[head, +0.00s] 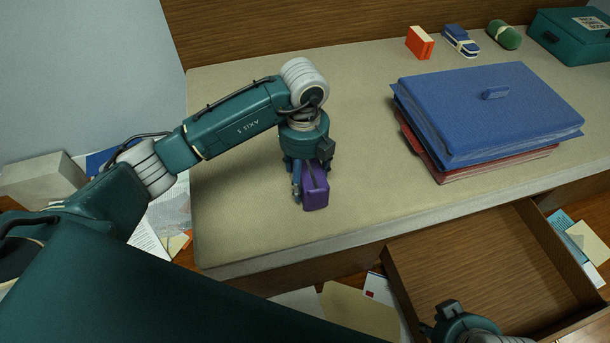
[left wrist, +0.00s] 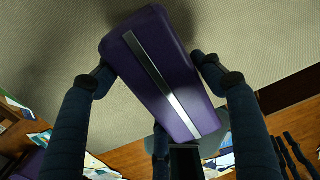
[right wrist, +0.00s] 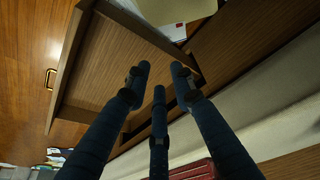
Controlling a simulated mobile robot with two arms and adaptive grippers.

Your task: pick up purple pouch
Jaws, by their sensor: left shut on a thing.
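The purple pouch (head: 315,187) is at the front part of the desk top, under my left gripper (head: 306,180). In the left wrist view the pouch (left wrist: 160,75) shows a silver strip along its length, with dark fingers on both sides of it. My left gripper is shut on the pouch. Whether the pouch touches the desk or hangs just above it, I cannot tell. My right gripper (head: 450,312) is at the lower right, by the open drawer. In the right wrist view its fingers (right wrist: 160,85) are spread apart with nothing between them.
A blue binder (head: 490,105) lies on a red one (head: 475,165) on the desk (head: 250,220). An orange box (head: 420,43), a blue-and-white item (head: 460,41), a green roll (head: 504,35) and a teal box (head: 572,38) stand behind. The open drawer (head: 480,265) looks empty. Papers litter the floor.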

